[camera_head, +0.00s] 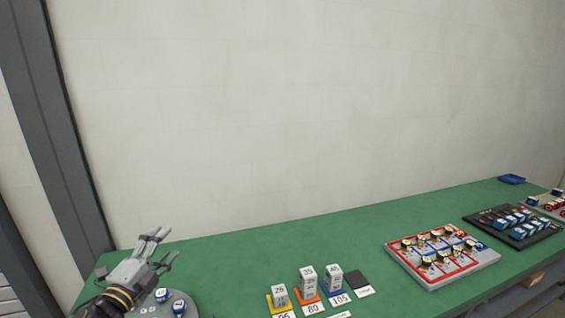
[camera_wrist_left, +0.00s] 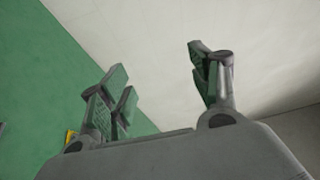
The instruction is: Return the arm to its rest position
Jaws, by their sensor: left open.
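My left gripper (camera_head: 160,247) is at the lower left of the head view, above the left end of the green table. Its fingers are spread and nothing is between them. In the left wrist view the gripper (camera_wrist_left: 165,90) also shows open and empty, with the pale wall and a strip of green table behind it. My right gripper is not in the head view.
The green table (camera_head: 225,262) bears a grey round plate (camera_head: 150,309) with blue-and-white pieces, close below my left gripper. Grey numbered blocks (camera_head: 307,280) stand on coloured pads. A red-and-white tray (camera_head: 432,284), a black tray (camera_head: 545,233) and a blue dish (camera_head: 511,179) stand right.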

